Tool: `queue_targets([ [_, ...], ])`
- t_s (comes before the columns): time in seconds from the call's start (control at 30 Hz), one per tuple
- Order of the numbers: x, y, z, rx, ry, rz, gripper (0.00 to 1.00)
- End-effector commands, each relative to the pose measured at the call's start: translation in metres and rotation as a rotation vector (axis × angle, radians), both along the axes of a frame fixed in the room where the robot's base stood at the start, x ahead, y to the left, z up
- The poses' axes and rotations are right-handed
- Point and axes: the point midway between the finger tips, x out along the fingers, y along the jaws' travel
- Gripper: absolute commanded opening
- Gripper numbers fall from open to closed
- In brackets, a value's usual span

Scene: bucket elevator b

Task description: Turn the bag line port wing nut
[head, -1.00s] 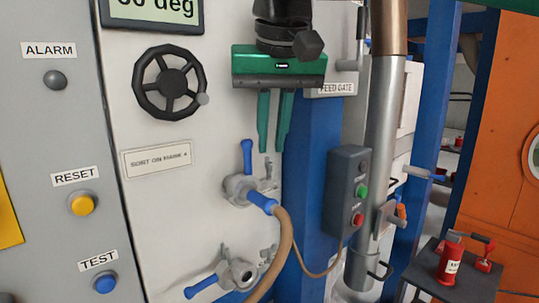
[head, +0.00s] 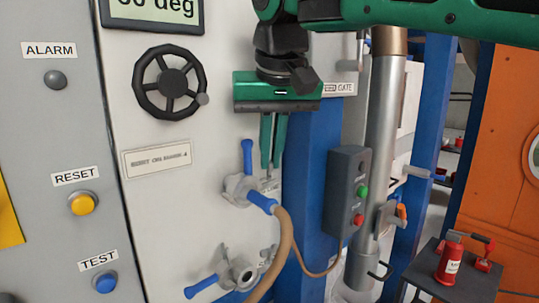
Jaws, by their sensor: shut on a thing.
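The upper port (head: 237,188) sticks out of the white panel, with a blue lever (head: 247,158) standing upright and a tan hose (head: 283,232) on its blue-ended outlet. A small label beside it is partly covered; it seems to end in "LINE". My gripper (head: 271,165), with a green body and two long green fingers, points down just right of the blue lever. Its fingers are close together, shut on the small wing nut at the port's right side. The fingertips mostly hide the nut, so its angle cannot be told.
A lower port (head: 241,273) with its own wings and a blue handle (head: 201,287) sits below. A black handwheel (head: 169,82) is at upper left. A grey button box (head: 347,190) and a metal pipe (head: 383,150) stand to the right. The hose hangs close below my gripper.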

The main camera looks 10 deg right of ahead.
Motion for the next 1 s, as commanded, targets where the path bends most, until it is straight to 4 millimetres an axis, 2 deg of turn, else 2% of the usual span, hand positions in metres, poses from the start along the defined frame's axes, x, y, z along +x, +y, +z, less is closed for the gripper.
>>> queue_targets([
  [0.6,0.0003,-0.0048,-0.0004,0.000,0.001,0.283,0.00],
  [1.0,0.0005,-0.0060,-0.0009,0.000,0.002,0.305,0.00],
])
